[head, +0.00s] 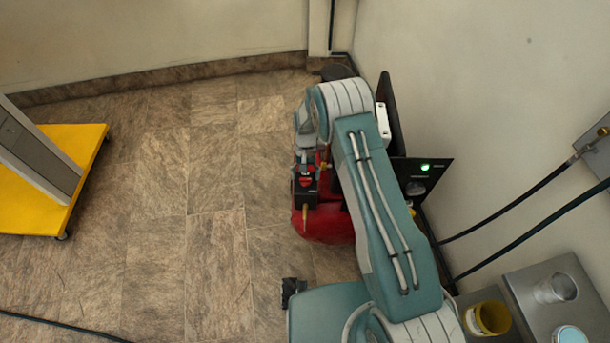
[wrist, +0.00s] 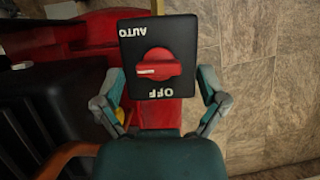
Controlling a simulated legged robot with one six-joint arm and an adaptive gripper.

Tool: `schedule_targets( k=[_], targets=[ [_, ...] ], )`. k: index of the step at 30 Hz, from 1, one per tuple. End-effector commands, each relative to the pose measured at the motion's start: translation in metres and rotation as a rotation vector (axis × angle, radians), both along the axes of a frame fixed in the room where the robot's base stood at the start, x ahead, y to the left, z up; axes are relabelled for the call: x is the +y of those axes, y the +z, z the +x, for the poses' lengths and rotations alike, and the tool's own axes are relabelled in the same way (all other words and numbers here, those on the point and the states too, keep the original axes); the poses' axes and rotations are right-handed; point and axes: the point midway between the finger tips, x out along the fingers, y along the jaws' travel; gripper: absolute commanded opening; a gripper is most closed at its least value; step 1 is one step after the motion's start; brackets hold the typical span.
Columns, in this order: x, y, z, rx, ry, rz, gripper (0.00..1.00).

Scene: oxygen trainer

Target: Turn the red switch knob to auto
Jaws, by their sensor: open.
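The red switch knob (wrist: 158,68) sits on a black switch box (wrist: 180,30) in the wrist view. The box's labels appear upside down: AUTO (wrist: 132,32) at the upper left and OFF (wrist: 172,93) at the bottom. The knob's bar lies nearly level, with a white mark at its left end. My gripper (wrist: 161,75) is open, with one finger on each side of the lower box. The fingers look apart from the knob; their depth is hard to judge. In the head view, the black box (head: 304,189) shows at the red machine, below my wrist.
A red tank (head: 325,226) is under my arm. A dark panel with a lit green light (head: 425,167) stands to its right, near the wall. A yellow-based stand (head: 75,150) is at the left. Cables and a grey bench with containers (head: 488,318) are at the right. Tiled floor lies open left of the tank.

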Motion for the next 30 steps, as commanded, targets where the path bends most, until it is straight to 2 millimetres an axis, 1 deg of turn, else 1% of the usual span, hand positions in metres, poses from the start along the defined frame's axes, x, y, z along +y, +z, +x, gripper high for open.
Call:
schedule_targets(
  k=[2, 5, 8, 15, 18, 21, 25, 30],
  targets=[
    [0.000, 0.001, 0.001, -0.001, 0.000, 0.000, 0.91],
    [0.000, 0.009, 0.004, -0.002, 0.000, 0.001, 0.91],
    [0.000, 0.024, 0.011, -0.004, 0.001, 0.001, 0.91],
    [-0.001, 0.071, 0.031, -0.003, 0.000, 0.001, 0.91],
    [-0.001, 0.088, 0.038, -0.003, 0.000, 0.001, 0.91],
    [-0.001, 0.099, 0.043, -0.001, 0.000, 0.000, 0.91],
    [-0.001, 0.108, 0.047, 0.000, -0.001, -0.001, 0.91],
    [-0.001, 0.110, 0.047, 0.001, -0.001, -0.001, 0.91]
  ],
)
